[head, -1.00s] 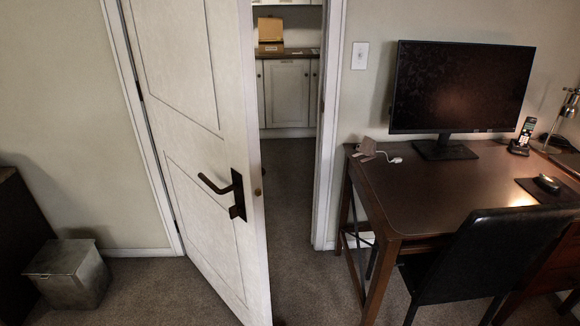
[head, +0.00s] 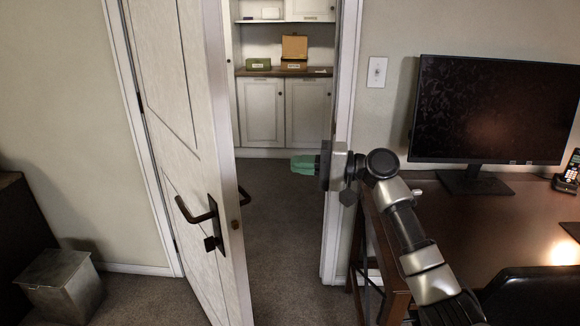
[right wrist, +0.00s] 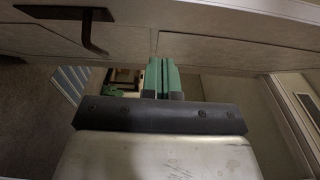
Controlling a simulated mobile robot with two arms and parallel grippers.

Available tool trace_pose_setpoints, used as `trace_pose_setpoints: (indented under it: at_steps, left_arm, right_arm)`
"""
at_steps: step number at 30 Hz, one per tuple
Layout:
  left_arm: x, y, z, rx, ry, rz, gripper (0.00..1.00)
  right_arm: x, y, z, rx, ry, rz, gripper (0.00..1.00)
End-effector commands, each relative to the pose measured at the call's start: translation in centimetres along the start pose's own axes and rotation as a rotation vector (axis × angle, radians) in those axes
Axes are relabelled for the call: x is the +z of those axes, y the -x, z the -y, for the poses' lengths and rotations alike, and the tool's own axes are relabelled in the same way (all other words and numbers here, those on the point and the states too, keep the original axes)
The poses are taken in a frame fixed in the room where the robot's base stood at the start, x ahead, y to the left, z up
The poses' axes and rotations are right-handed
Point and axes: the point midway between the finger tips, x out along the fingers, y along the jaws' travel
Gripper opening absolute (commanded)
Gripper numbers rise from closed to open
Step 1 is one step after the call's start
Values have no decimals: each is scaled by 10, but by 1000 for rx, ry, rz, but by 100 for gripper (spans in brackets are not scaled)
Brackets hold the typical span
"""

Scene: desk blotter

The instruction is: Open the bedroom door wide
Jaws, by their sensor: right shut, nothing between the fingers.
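The white bedroom door (head: 185,140) stands ajar, hinged on its left side, with a gap between its free edge and the right jamb. Its dark lever handle (head: 207,212) is on the near face; part of the far-side lever (head: 243,196) shows past the edge. My right gripper (head: 303,165), with green fingers, is in front of the doorway near the right jamb, right of the door edge and apart from it. Its fingers (right wrist: 163,78) are together and empty in the right wrist view, where a dark lever (right wrist: 88,35) shows at upper left. My left gripper is out of view.
A desk (head: 480,225) with a monitor (head: 490,110) and a black chair (head: 535,297) stands at the right. A metal bin (head: 62,283) is on the floor left of the door. Cabinets (head: 263,112) stand beyond the carpeted doorway.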

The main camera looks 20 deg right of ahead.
Motion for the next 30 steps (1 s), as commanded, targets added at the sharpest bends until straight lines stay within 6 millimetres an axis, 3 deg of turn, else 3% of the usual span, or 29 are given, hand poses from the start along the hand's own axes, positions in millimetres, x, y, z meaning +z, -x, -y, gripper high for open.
trace_pose_setpoints:
  at_steps: [6,12,19,30]
  left_arm:
    - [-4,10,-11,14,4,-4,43]
    - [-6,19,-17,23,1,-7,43]
    - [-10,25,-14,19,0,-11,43]
    - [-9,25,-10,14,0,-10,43]
  right_arm:
    - [0,-49,3,-2,1,2,0]
    - [6,-85,2,1,3,0,0]
    - [24,-103,1,0,2,-2,0]
    - [28,-106,-1,0,1,-3,0]
